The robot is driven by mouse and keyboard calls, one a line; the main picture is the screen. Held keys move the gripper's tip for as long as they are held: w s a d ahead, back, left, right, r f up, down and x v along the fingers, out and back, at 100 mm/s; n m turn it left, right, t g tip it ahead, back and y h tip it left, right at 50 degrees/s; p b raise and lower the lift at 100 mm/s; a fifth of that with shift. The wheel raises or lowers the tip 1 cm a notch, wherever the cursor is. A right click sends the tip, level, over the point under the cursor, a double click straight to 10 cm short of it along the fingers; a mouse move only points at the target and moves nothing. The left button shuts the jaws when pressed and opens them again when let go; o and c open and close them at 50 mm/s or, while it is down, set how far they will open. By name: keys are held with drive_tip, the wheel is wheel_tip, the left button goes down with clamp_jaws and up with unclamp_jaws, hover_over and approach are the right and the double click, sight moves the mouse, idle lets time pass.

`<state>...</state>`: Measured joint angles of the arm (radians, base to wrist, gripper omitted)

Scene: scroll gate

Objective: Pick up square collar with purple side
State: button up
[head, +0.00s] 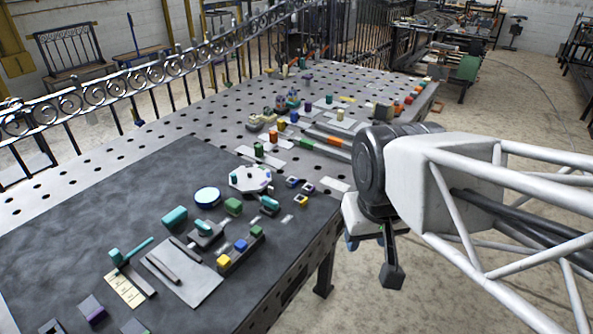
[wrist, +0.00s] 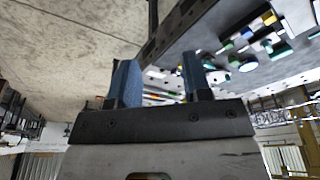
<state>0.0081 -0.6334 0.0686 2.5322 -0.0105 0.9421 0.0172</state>
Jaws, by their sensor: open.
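Several small square collars lie close together near the right edge of the dark mat on the table. One collar (head: 293,181) has a dark blue or purple side, another (head: 308,187) looks bluish or purple, and a third (head: 300,200) has a yellow side. They are too small to tell which one has the purple side. My gripper (head: 365,242) hangs off the table's right edge, to the right of the collars and apart from them. In the wrist view its blue fingers (wrist: 158,78) are spread with nothing between them.
The dark mat (head: 90,215) holds a white octagonal plate (head: 250,179), a blue round disc (head: 207,196), a green block (head: 233,206) and a tray with coloured blocks. More coloured parts stand farther back on the perforated table. Open floor lies right of the table.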

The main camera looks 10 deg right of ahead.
drive_tip(key=o, duration=0.4)
drive_tip(key=shift+w, duration=0.1)
drive_tip(key=w+f+n+g, duration=0.1)
drive_tip(key=w+n, duration=0.1)
drive_tip(key=w, duration=1)
drive_tip(key=w+f+n, duration=0.2)
drive_tip(key=w+n, duration=0.1)
drive_tip(key=w, duration=0.9)
drive_tip(key=w+f+n, duration=0.2)
drive_tip(key=w+f, duration=0.4)
drive_tip(key=w, duration=0.3)
drive_tip(key=w+f+n+g, duration=0.1)
drive_tip(key=w+f+n, duration=0.1)
drive_tip(key=w+f, duration=0.5)
drive_tip(key=w, duration=0.3)
drive_tip(key=shift+f+g, duration=0.3)
drive_tip(key=shift+f, duration=1.3)
